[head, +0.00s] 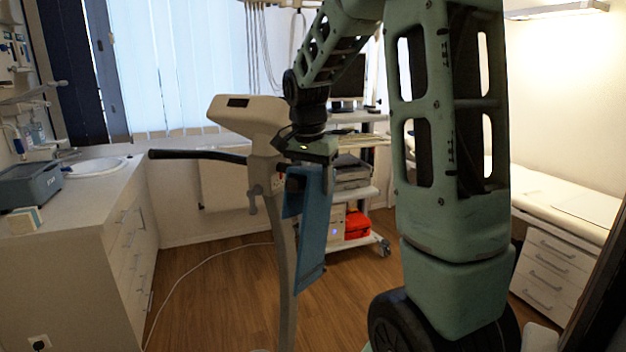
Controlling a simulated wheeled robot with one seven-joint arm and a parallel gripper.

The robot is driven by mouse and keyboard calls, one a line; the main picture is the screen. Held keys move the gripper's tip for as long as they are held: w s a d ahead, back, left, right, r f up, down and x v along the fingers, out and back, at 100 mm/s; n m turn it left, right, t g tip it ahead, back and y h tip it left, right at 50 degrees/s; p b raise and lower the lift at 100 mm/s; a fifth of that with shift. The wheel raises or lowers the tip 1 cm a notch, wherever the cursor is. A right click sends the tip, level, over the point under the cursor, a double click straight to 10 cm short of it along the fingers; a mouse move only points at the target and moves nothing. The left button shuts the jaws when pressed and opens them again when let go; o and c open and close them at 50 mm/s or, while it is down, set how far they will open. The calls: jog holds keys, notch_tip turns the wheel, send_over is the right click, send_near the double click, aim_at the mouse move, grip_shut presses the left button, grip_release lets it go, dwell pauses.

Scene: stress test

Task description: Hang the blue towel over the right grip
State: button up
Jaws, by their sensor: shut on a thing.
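The blue towel (313,230) hangs down in a long narrow strip below my gripper (304,170). My gripper points down and is shut on the towel's upper part. The towel is just right of the upright post (284,270) of a stand with a beige console head (247,112). A black left grip (198,154) sticks out to the left from this stand. The right grip cannot be made out clearly; my gripper, arm and the towel cover that side. I cannot tell whether the towel touches it.
A counter with a sink (95,168) and a blue-grey box (30,184) stands at left. Behind is a trolley with devices and a red case (357,224). A white couch (560,195) over drawers is at right. A white cable (185,275) crosses the wooden floor.

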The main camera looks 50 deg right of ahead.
dwell(0.4)
jog(key=o, duration=1.5)
jog(key=shift+c, duration=0.2)
notch_tip(320, 180, up, 17)
jog(key=a+b, duration=0.1)
jog(key=a, duration=0.1)
jog(key=shift+s+a+r, duration=0.15)
